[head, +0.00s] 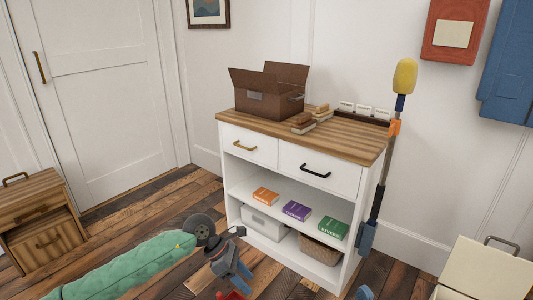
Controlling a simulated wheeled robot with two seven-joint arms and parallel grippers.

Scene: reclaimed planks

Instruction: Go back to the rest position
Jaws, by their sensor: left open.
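My left arm, in a green sleeve, comes in from the lower left of the head view. My left gripper (234,277) is open and empty, low in front of the white cabinet (308,249). Its fingers point down toward the picture's bottom edge. It appears apart from the cabinet and holds nothing.
The cabinet's wooden top holds an open brown box (268,103) and small wooden blocks (303,124). Books and bins fill its shelves. A yellow-topped pole (380,185) stands at its right side. A wooden nightstand (38,220) is left; a cream cabinet (485,270) is lower right.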

